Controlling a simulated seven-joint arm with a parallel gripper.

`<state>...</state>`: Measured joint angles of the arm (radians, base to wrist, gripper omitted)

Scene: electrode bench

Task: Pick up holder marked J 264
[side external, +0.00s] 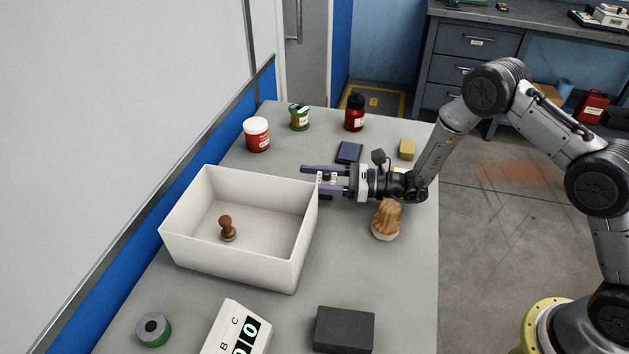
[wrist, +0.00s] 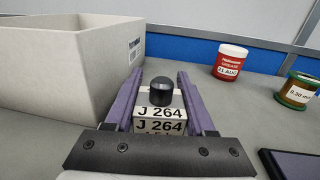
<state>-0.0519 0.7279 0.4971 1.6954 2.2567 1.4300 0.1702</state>
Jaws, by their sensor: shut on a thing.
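The holder marked J 264 (wrist: 160,121) is a white block with black lettering and a dark round knob on top. It sits between the two purple fingers of my gripper (wrist: 160,90) in the wrist view. My gripper is shut on it. In the side external view my gripper (side external: 322,183) reaches left from the arm, close to the right wall of the white bin. Only a small pale part of the holder (side external: 327,178) shows there between the fingers. I cannot tell whether the holder touches the table.
The white bin (side external: 181,233) holds a brown stamp (side external: 228,229). A wooden-looking lump (side external: 387,219) stands just below my wrist. A dark blue box (side external: 349,152), red-labelled jar (side external: 257,135), wire spool (side external: 299,117) and red bottle (side external: 354,113) stand behind. A black block (side external: 344,329) lies in front.

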